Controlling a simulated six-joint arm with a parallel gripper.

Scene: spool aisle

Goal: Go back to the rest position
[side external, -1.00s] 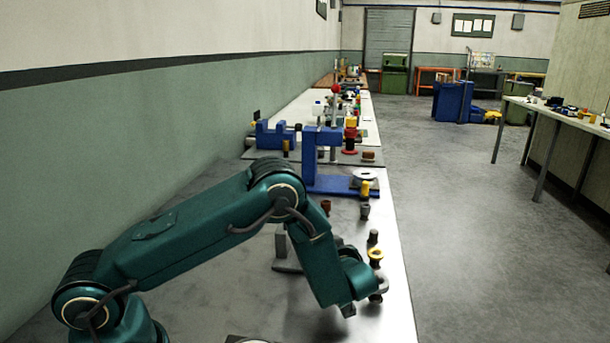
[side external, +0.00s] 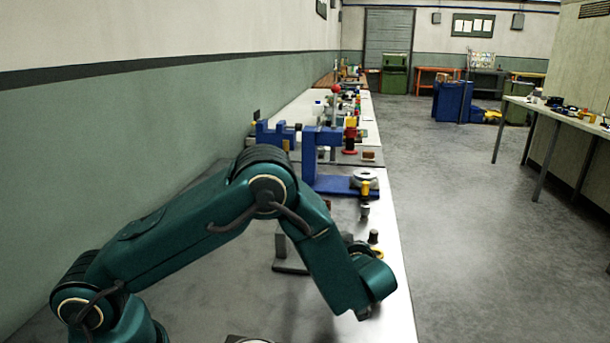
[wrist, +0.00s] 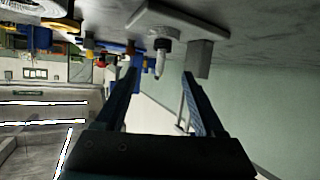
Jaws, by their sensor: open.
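My gripper (wrist: 159,74) is open in the wrist view, with its two dark fingers apart. In the side external view my wrist hides the fingers. A pale upright peg (wrist: 161,48) shows between the fingertips in the picture, beyond them on a grey base (wrist: 180,22); nothing is seen gripped. A grey block (wrist: 200,58) stands on that base near the right finger. A yellow-rimmed round part (wrist: 62,23) is cut off at the top left of the wrist view.
In the side external view, a blue stand (side external: 335,186) with a pale ring (side external: 366,174) is farther along the bench. A small dark piece (side external: 373,236) stands just beyond my wrist. The aisle floor (side external: 470,240) to the right is clear.

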